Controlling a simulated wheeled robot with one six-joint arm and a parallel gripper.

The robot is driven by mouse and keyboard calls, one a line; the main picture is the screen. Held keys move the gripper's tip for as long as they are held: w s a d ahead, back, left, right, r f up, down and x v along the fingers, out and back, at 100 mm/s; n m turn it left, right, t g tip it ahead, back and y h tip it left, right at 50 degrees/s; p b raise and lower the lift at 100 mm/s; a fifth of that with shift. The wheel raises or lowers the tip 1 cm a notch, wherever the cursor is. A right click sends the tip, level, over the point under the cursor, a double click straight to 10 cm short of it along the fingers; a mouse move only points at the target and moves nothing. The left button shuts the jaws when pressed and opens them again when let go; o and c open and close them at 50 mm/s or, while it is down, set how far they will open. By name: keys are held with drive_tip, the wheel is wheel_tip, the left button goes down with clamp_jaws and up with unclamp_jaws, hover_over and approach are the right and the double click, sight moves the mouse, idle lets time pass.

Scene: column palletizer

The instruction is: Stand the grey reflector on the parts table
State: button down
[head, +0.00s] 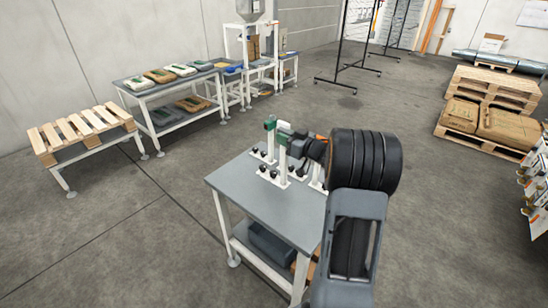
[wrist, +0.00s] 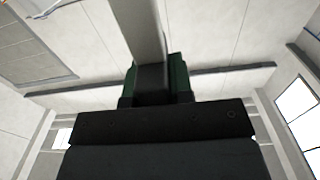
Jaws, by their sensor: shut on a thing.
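My gripper (head: 284,136) is over the near grey-topped table (head: 238,184), its green-padded jaws towards the table's back part. In the wrist view the jaws (wrist: 152,80) are shut on a flat, light grey bar, which I take to be the grey reflector (wrist: 146,35). The bar runs from between the green pads to the picture's top edge. In the head view my black arm and gripper hide part of the table's right side. I cannot tell there whether the held bar touches the tabletop.
Pale upright posts and several black knobs (head: 263,168) stand on the table close around the gripper. The table's front left is clear. A grey bin (head: 268,243) is on its lower shelf. A pallet (head: 80,130) and a bag table (head: 150,95) stand back left; loaded pallets (head: 480,125) stand right.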

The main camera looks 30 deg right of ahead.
drive_tip(key=a+f, duration=0.3)
drive_tip(key=f, duration=0.4)
drive_tip(key=shift+w+a+f+p, duration=0.3)
drive_tip(key=shift+p, duration=0.05)
drive_tip(key=shift+f, duration=0.2)
drive_tip(key=c, duration=1)
unclamp_jaws()
